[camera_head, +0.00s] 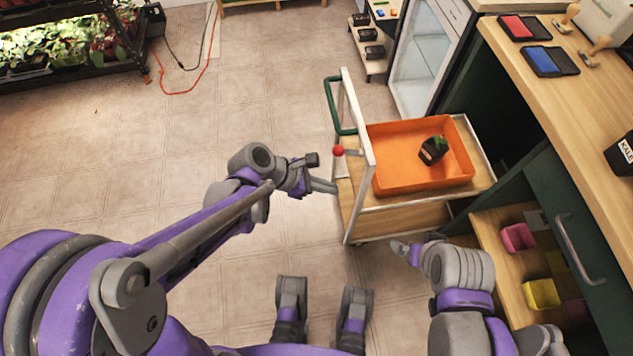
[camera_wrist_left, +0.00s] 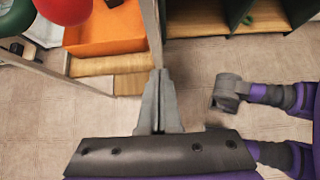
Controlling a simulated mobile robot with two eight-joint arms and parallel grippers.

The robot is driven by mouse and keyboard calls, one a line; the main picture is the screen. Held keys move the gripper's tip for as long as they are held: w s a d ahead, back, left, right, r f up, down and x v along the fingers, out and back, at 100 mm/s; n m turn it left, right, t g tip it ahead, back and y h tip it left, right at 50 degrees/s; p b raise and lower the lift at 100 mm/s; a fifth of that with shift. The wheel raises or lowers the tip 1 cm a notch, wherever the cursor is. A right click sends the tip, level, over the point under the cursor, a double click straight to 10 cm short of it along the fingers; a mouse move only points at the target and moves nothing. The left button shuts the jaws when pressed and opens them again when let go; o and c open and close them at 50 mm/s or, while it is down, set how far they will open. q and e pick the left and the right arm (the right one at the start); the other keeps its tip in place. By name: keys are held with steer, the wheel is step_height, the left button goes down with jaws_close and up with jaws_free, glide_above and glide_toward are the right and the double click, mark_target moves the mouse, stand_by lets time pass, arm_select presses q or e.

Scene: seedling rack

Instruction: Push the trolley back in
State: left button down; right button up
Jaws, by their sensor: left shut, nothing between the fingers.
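The trolley (camera_head: 357,218) is a light wood and metal cart with a green handle (camera_head: 331,101) and a red ball knob (camera_head: 338,150) on its left end. An orange tray (camera_head: 390,186) on it holds a small dark pot with a plant (camera_head: 433,150). The trolley stands mostly out on the floor, its right end at a dark opening under the counter. My left gripper (camera_head: 335,187) is shut and empty, close to the trolley's left end; contact is unclear. Its fingers show in the left wrist view (camera_wrist_left: 159,75). My right gripper (camera_head: 400,248) is by the trolley's near side.
A wooden counter (camera_head: 555,98) with ink pads and stamps runs along the right. An open drawer (camera_head: 492,250) with coloured blocks lies at lower right. A glass-door cabinet (camera_head: 420,55) stands behind the trolley. Floor (camera_head: 240,120) to the left is clear, apart from cables further back.

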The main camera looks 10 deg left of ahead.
mark_target(362, 191)
arm_select(q)
steer(key=shift+w+d+f, duration=0.3)
steer(key=shift+d, duration=0.6)
steer(key=shift+w+d+f, duration=0.25)
steer(key=shift+d+f, duration=0.05)
steer(key=shift+d, duration=0.65)
steer(key=shift+w+d+f, duration=0.3)
steer(key=shift+d, duration=0.6)
steer(key=shift+b, duration=0.3)
steer(key=w+d, duration=0.4)
steer(key=d, duration=0.8)
steer(key=w+d, duration=0.3)
steer(key=d, duration=0.9)
steer(key=w+d, duration=0.4)
steer(key=d, duration=0.8)
steer(key=shift+w+p, duration=0.35)
steer(key=shift+p, duration=0.1)
